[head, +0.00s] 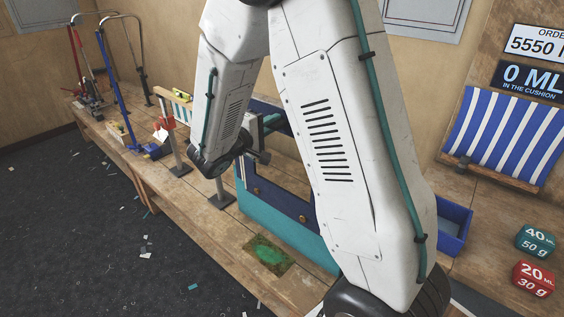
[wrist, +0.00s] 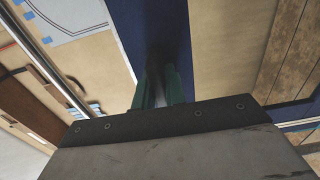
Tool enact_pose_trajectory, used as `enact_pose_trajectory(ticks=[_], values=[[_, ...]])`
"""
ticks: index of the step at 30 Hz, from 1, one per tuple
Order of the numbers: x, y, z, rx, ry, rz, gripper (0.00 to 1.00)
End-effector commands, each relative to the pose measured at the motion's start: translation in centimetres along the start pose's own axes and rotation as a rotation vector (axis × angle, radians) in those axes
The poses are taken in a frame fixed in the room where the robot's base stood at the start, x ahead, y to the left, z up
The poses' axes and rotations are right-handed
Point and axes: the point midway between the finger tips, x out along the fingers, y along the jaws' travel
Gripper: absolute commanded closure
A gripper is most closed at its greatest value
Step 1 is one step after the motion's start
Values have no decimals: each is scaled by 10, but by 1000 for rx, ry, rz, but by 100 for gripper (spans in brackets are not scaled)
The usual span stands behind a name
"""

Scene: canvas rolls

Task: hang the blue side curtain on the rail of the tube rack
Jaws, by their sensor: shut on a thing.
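My gripper (head: 268,124) is at the middle of the head view, partly hidden by my arm. In the wrist view its teal fingers (wrist: 158,88) are shut on a dark blue strip, which I take to be the blue side curtain (wrist: 160,25). The strip runs away from the fingers. In the head view a dark blue panel (head: 284,198) with a teal lower band stands beside the gripper; I cannot tell whether it is the held piece. Upright posts on flat feet, perhaps the tube rack (head: 219,185), stand left of the gripper. Its rail is not clearly visible.
A long wooden bench (head: 150,172) runs along the wall. Bent tubes (head: 112,50) stand at its far end. A green-stained mat (head: 268,254) lies near its front edge. At right are a blue bin (head: 452,222), a striped cushion (head: 503,135) and numbered blocks (head: 535,240).

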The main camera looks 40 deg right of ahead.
Motion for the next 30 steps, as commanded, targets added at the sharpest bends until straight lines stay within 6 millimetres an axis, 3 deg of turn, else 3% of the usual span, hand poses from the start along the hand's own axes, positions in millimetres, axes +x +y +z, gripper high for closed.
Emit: enact_pose_trajectory(ticks=[30], values=[[0,32,0,0,0,0,100]])
